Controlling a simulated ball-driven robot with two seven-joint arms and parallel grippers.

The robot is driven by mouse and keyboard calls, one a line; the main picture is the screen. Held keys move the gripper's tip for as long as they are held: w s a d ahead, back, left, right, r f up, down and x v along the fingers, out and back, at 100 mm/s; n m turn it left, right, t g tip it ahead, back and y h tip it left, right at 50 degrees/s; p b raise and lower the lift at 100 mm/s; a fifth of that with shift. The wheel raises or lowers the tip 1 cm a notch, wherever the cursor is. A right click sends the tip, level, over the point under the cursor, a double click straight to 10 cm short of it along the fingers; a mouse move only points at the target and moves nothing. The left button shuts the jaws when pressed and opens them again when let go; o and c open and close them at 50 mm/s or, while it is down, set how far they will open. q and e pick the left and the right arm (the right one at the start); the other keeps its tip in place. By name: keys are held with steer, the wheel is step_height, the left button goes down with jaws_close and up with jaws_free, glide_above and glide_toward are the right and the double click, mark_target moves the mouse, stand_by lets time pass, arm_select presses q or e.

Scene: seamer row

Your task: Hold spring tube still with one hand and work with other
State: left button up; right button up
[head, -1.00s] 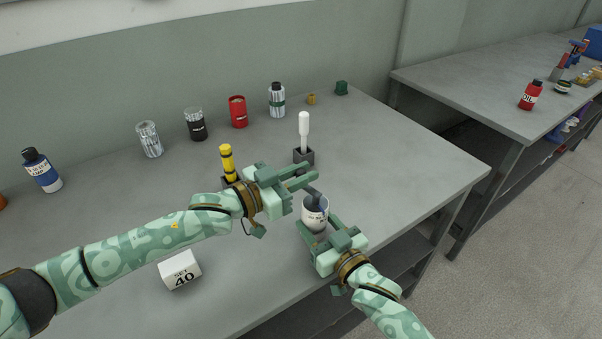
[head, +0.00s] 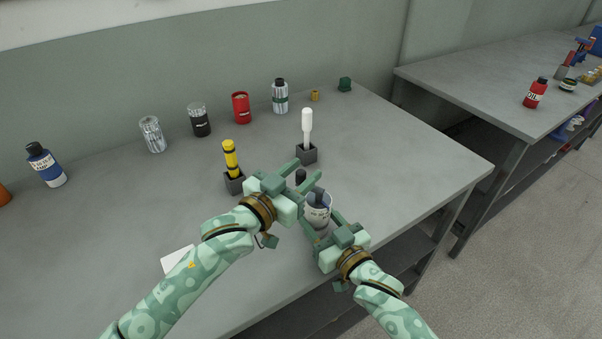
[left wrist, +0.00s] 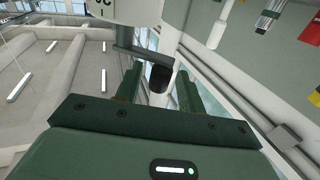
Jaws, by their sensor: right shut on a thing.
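The spring tube (head: 317,216), a pale lettered cylinder, stands upright near the table's front edge. A dark crank arm sits at its top, with a black upright knob (head: 300,177) at one end. My right gripper (head: 322,231) is shut on the tube from the front. My left gripper (head: 301,186) is at the crank, its fingers on either side of the knob. In the left wrist view the knob (left wrist: 160,88) stands between the two fingers with gaps showing, so the gripper looks open. Part of the tube (left wrist: 125,10) shows at that view's top.
A yellow tool (head: 231,158) and a white-handled tool (head: 307,130) stand in dark holders just behind. Several cans and bottles, including a red can (head: 240,107), line the back. A white card (head: 178,259) is partly behind my left arm. The table's right side is clear.

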steer(key=shift+f, duration=0.2)
arm_select(q)
steer(key=v, duration=1.2)
steer(key=shift+f, duration=0.1)
arm_select(e)
steer(key=o, duration=1.1)
steer(key=shift+r, duration=0.1)
steer(key=shift+o, duration=0.2)
steer(key=shift+s, duration=0.1)
